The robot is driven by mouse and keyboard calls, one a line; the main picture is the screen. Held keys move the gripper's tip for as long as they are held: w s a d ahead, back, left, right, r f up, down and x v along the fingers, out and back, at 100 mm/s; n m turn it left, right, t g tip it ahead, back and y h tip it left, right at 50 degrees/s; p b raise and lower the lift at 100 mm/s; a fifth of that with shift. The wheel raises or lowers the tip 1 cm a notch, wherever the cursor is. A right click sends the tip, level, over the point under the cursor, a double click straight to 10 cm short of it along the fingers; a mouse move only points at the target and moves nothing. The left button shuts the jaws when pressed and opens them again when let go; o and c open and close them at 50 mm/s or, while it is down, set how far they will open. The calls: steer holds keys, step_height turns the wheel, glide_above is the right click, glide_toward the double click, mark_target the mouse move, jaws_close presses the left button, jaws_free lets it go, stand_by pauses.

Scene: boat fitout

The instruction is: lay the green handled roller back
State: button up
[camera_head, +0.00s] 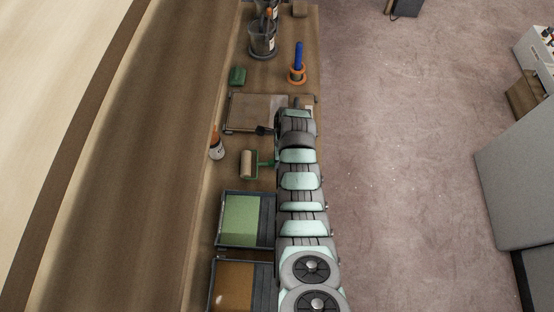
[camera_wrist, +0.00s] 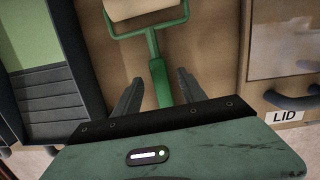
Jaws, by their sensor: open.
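The green handled roller (camera_head: 250,164) lies on the wooden bench, its tan sleeve to the left and its green frame running right toward my arm. In the wrist view the roller's green handle (camera_wrist: 159,82) passes between the two fingers of my gripper (camera_wrist: 158,88), and its sleeve is cut off at the top edge. My gripper is open, with a gap on each side of the handle. The handle's far end is hidden behind the gripper body. In the head view my arm hides most of the handle.
A tray with a green surface (camera_head: 240,219) lies on the near side of the roller, with a brown one (camera_head: 233,286) nearer still. Beyond the roller is a flat lidded tray (camera_head: 254,112); its "LID" label (camera_wrist: 284,116) shows in the wrist view. A small bottle (camera_head: 216,147) stands to the left.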

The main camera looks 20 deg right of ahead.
step_height(320, 180, up, 9)
steer(key=d, duration=0.1)
steer(key=shift+s+b, duration=0.2)
steer(key=shift+b, duration=0.25)
